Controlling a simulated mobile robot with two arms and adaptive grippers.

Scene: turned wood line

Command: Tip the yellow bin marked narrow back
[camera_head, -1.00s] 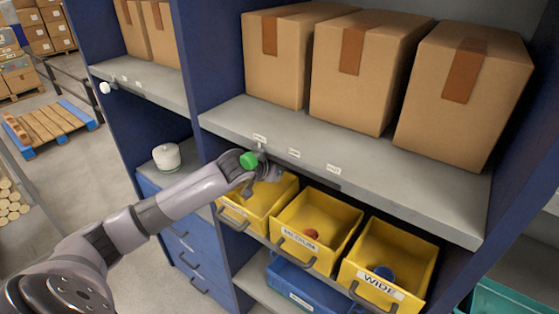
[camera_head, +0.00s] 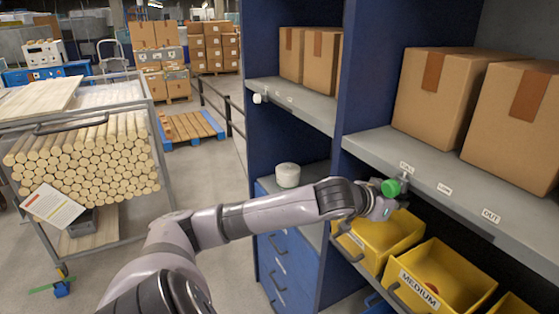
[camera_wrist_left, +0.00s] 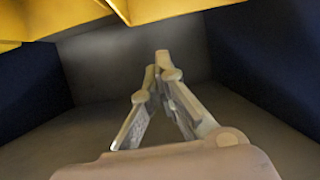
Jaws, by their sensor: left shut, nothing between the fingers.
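The leftmost yellow bin (camera_head: 395,238) stands in the rack below the shelf of cartons, left of the bin marked MEDIUM (camera_head: 432,280). In the left wrist view my left gripper (camera_wrist_left: 157,72) is shut with nothing between the fingers. Yellow bin surface (camera_wrist_left: 60,15) crosses the top of that view, apart from the fingertips in the picture. My right gripper is not in view.
The grey shelf (camera_head: 385,145) with cartons (camera_head: 447,95) overhangs the bins. A green round fitting (camera_head: 390,188) is close to my wrist. A white pot (camera_head: 288,175) stands on the blue drawer unit (camera_head: 285,262).

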